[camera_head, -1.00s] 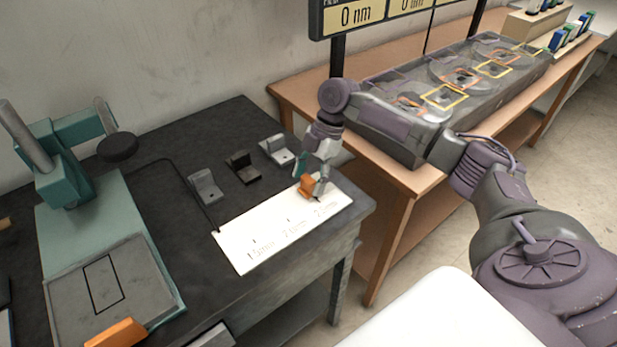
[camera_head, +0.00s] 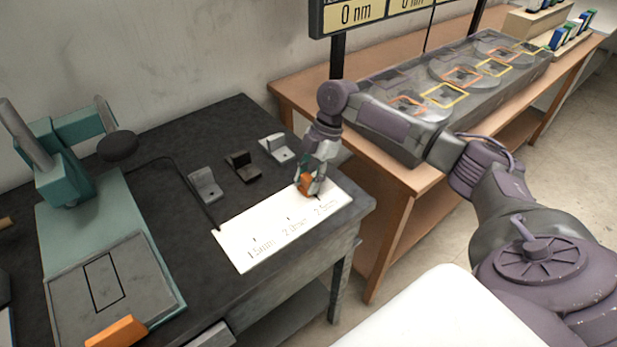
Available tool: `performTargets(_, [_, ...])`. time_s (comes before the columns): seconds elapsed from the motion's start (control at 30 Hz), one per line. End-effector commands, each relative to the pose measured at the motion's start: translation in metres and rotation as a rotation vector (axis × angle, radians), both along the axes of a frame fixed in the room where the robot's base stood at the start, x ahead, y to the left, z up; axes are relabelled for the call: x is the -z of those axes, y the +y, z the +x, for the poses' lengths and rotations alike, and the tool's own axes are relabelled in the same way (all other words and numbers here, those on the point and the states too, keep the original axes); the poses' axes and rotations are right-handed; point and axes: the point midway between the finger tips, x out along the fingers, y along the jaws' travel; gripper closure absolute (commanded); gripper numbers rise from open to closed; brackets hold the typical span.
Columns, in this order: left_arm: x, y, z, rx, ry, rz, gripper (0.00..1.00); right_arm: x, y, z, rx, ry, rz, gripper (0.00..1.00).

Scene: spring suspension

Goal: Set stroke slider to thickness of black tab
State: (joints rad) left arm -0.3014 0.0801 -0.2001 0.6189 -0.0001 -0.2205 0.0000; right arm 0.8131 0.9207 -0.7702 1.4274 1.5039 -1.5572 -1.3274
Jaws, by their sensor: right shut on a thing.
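The black tab (camera_head: 243,167) is a small dark L-shaped bracket on the dark table, standing between two grey tabs. The stroke slider (camera_head: 306,185) is a small orange block on the white scale plate (camera_head: 262,236), which is marked 1.5mm, 2.0mm and 2.5mm. The slider stands near the 2.5mm end of the plate. My right gripper (camera_head: 309,184) reaches down over the plate and is shut on the orange slider, partly hiding it. My left gripper is not in view.
Grey tabs stand left (camera_head: 205,184) and right (camera_head: 277,148) of the black one. A teal press-like device (camera_head: 70,160) with an orange piece (camera_head: 117,331) stands at left. A brown bench (camera_head: 400,180) with a grey tray is at right.

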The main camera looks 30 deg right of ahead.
Motion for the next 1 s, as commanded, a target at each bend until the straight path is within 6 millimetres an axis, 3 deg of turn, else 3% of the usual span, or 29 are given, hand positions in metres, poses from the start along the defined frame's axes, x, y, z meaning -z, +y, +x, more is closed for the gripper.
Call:
performTargets(0.4, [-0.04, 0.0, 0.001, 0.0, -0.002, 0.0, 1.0, -0.003, 0.081, -0.007, -0.003, 0.002, 0.002, 1.0])
performTargets(0.8, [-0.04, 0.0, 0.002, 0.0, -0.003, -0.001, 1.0, 0.0, 0.09, -0.007, 0.001, 0.001, 0.002, 1.0])
performTargets(0.83, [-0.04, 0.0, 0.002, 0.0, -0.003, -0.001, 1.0, 0.0, 0.09, -0.007, 0.001, 0.001, 0.002, 0.54])
performTargets(0.97, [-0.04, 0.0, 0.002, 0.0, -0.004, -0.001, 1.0, 0.0, 0.089, -0.007, 0.0, 0.0, 0.002, 0.33])
performTargets(1.0, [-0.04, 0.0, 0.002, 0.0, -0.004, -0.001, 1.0, 0.0, 0.089, -0.007, 0.0, 0.0, 0.001, 0.33])
